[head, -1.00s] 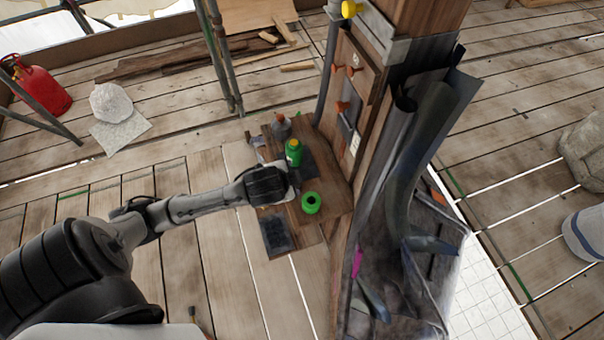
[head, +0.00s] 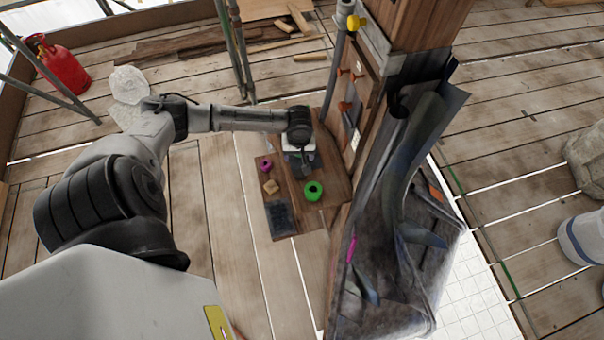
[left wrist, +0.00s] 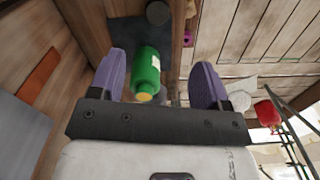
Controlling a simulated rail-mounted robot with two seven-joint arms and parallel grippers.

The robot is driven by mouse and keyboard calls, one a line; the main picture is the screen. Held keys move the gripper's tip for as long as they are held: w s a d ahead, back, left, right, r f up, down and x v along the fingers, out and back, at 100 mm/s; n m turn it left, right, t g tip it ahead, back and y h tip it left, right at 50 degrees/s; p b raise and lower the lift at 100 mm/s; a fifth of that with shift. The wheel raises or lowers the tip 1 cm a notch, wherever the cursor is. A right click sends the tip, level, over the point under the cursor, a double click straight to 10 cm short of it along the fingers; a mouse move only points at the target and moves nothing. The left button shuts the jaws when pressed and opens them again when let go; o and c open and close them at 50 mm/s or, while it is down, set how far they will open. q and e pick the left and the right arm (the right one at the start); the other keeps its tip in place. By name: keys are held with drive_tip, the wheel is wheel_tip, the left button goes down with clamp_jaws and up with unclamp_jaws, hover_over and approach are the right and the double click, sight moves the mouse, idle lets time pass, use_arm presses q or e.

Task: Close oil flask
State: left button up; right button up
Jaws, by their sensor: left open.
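The green bottle with a yellow top (left wrist: 146,73), which I take for the oil flask, shows in the left wrist view between the two purple fingers of my left gripper (left wrist: 160,62). The fingers are open, with a gap on both sides of the bottle, wider on the right. I cannot tell whether the yellow top is fully closed. My right gripper is not in view.
A wooden post with a panel (head: 352,100) stands close on the right. A metal pole (head: 338,60) rises behind.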

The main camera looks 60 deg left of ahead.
use_arm(q)
drive_tip(key=n, duration=0.2)
drive_tip(key=shift+w+n, duration=0.1)
drive_tip(key=shift+n, duration=0.2)
drive_tip(key=shift+f, duration=0.1)
drive_tip(key=b, duration=0.1)
hover_over(300, 174)
wheel_tip(300, 174, down, 7)
drive_tip(key=shift+f, duration=0.7)
drive_tip(key=shift+f, duration=0.1)
